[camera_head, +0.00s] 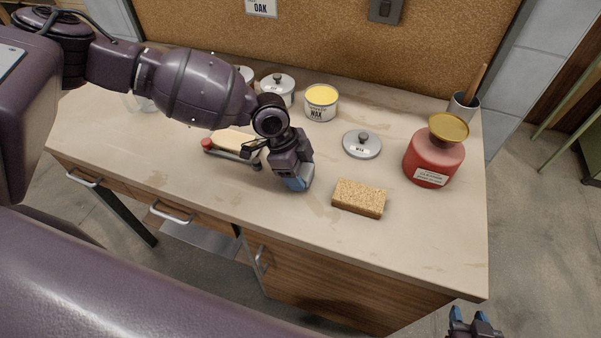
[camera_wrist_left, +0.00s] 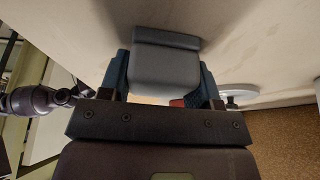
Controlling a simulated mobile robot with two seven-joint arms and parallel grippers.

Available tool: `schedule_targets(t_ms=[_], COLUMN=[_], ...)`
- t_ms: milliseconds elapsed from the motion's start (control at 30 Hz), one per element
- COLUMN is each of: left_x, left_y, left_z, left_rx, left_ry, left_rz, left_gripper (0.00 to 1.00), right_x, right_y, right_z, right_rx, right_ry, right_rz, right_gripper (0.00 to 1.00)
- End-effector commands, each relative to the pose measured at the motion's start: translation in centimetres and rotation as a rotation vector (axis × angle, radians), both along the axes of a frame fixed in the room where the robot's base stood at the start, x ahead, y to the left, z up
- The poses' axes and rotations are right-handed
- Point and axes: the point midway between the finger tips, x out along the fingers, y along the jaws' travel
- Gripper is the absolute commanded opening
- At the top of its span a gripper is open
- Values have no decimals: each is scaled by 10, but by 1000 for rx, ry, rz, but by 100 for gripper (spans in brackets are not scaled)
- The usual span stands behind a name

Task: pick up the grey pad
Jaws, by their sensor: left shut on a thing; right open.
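The grey pad (camera_wrist_left: 165,65) is a smooth grey block with a darker grey band at its far end. In the left wrist view it sits between the blue fingers of my left gripper (camera_wrist_left: 164,85), which is shut on it. In the head view my left gripper (camera_head: 297,182) points down over the middle of the worktop, left of the sponge. I cannot tell whether the pad touches the worktop. My right gripper (camera_head: 473,324) is open and empty at the bottom right, beyond the worktop's front edge.
A tan sponge (camera_head: 358,199), a lid (camera_head: 362,148) and a red bottle (camera_head: 430,160) stand to the right. A wax tin (camera_head: 320,106) and a lidded pot (camera_head: 277,92) stand behind. A red-knobbed tool with a cream block (camera_head: 236,141) lies left. The front right worktop is clear.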

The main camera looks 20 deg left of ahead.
Motion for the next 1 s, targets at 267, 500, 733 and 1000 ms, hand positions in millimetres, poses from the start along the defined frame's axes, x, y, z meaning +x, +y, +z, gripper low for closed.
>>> schedule_targets(t_ms=[267,500,733,1000], left_x=[1,1,1,0], left_y=[0,0,0,0], left_z=[9,53,113,171], left_rx=[0,-2,-2,-1], left_ry=[-2,-3,-5,-2], left_rz=[1,-1,-2,-1], left_gripper=[33,33,33,33], right_x=[2,-1,-7,-5], right_y=[0,0,-1,-1], right_z=[3,4,4,7], right_rx=[1,0,0,0], right_ry=[-7,-1,12,9], right_rz=[1,-1,-5,-4], right_gripper=[43,43,43,43])
